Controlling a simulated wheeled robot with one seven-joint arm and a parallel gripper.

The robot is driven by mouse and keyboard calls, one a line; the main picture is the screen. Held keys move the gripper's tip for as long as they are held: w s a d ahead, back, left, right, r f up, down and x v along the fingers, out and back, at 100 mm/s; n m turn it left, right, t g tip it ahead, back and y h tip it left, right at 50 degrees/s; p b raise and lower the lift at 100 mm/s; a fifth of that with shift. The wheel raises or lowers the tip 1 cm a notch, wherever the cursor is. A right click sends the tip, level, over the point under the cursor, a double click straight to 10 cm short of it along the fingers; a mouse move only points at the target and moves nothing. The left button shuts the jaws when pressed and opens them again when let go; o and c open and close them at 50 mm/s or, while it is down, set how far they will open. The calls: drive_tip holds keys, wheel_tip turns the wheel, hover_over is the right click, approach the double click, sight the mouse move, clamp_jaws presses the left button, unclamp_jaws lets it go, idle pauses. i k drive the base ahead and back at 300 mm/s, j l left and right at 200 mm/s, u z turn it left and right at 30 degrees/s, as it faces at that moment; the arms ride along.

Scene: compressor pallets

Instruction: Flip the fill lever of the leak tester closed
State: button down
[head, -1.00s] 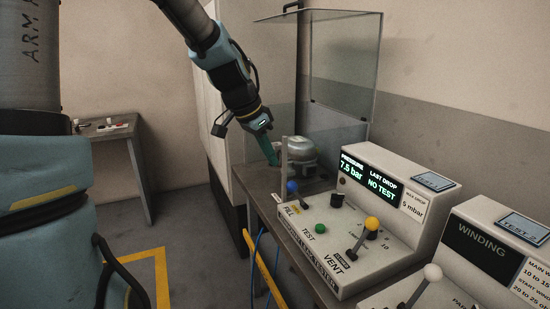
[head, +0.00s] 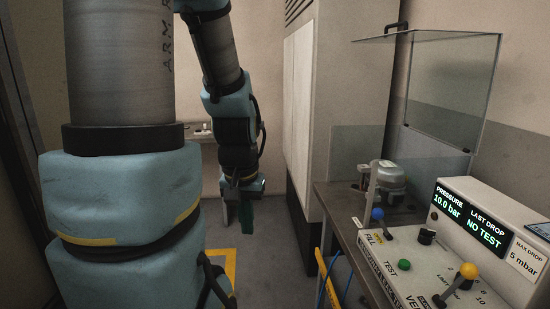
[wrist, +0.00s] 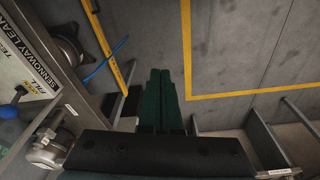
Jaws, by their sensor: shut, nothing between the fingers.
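The leak tester (head: 410,250) is the pale console at the right of the head view. Its fill lever has a blue knob (head: 377,214) by the FILL lettering; which way it is thrown is hard to tell. The blue knob also shows at the left edge of the wrist view (wrist: 9,111). The tester's display (head: 468,216) reads 10.0 bar and NO TEST. My gripper (head: 246,222) hangs left of the tester, over the floor, clear of the lever. Its dark green fingers (wrist: 160,82) are together and empty in the wrist view.
A yellow-knobbed vent lever (head: 469,271) and a green button (head: 404,265) are on the same panel. A metal compressor (head: 385,181) stands behind, near a raised clear guard (head: 455,90). A tall cabinet (head: 335,90) is beyond. Open floor lies left of the bench.

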sight(377, 214)
drive_tip(key=z, duration=1.25)
